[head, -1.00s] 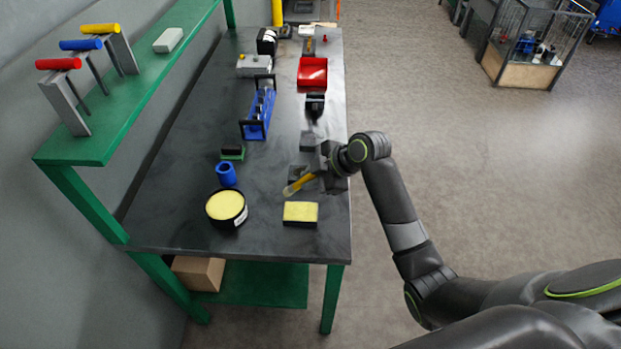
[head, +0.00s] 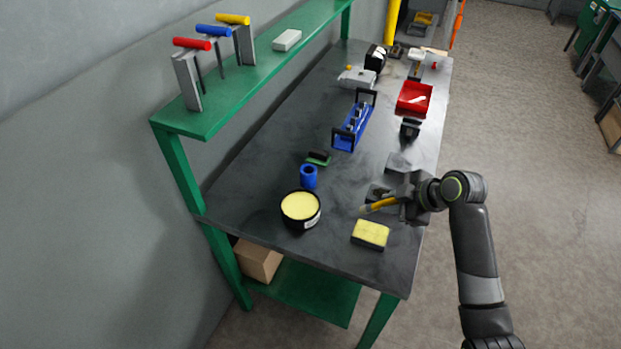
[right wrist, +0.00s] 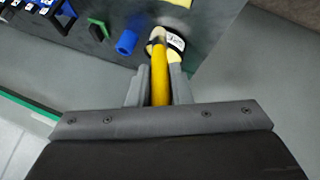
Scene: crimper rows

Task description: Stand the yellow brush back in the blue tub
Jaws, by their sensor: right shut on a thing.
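The yellow brush (head: 380,204) lies roughly level in my right gripper (head: 402,200), above the near right part of the bench. In the right wrist view the gripper (right wrist: 160,88) is shut on the yellow handle (right wrist: 160,75), which points away between the fingers. The blue tub (head: 309,177) stands upright on the bench to the left of the brush, just behind a black round tin with yellow contents. The tub also shows in the right wrist view (right wrist: 126,42). The brush and the tub are apart. My left gripper is not in view.
The round tin (head: 300,208) and a yellow sponge block (head: 370,234) sit near the front. A green-based block (head: 318,159), a blue rack (head: 352,128) and a red bin (head: 414,97) stand farther back. A green shelf (head: 240,78) runs along the left.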

